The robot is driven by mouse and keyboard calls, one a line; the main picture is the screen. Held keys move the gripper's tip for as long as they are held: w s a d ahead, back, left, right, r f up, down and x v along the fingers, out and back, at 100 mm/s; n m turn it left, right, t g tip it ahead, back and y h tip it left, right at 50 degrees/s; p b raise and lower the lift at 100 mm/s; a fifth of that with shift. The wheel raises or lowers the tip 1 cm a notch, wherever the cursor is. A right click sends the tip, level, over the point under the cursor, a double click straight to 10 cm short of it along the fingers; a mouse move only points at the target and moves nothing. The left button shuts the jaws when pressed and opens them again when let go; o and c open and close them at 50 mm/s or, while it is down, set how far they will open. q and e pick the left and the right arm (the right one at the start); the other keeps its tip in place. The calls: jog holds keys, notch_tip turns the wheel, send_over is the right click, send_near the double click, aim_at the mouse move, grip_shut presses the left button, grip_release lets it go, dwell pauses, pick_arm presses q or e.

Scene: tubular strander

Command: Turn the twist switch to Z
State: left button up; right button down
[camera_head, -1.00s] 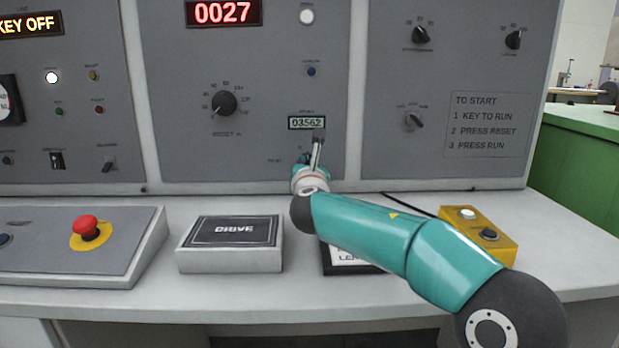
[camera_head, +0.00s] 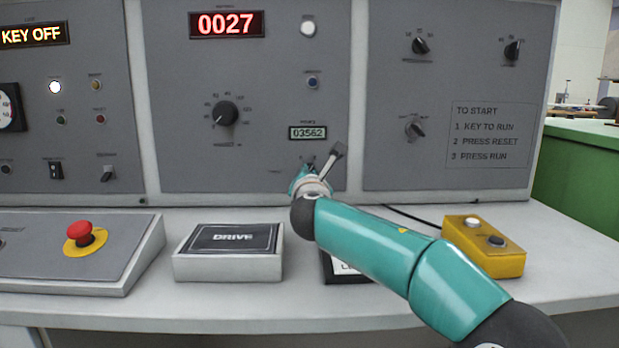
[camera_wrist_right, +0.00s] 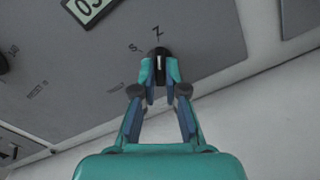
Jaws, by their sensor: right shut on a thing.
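The twist switch (camera_wrist_right: 159,52) is a small dark knob with a pale pointer line, low on the middle grey panel. In the right wrist view, its pointer lines up with the Z mark (camera_wrist_right: 157,31), and the S mark (camera_wrist_right: 133,48) is to the left of it. My right gripper (camera_wrist_right: 159,72) is shut on the knob, one finger on each side. In the head view my right gripper (camera_head: 307,168) is at the panel below the green counter display and mostly hides the switch. My left gripper is in neither view.
A DRIVE box (camera_head: 230,252), a red emergency button (camera_head: 85,236) and a yellow two-button box (camera_head: 483,246) stand on the desk around my right arm. A counter display (camera_head: 308,132) and a dial (camera_head: 225,113) are on the panel above the gripper.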

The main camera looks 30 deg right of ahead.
jog(key=shift+d+f, duration=0.1)
jog(key=c, duration=1.2)
grip_release()
jog(key=shift+s, duration=0.1)
jog(key=shift+s, duration=0.1)
jog(key=v, duration=1.1)
jog(key=shift+s, duration=0.1)
jog(key=shift+s+a, duration=0.25)
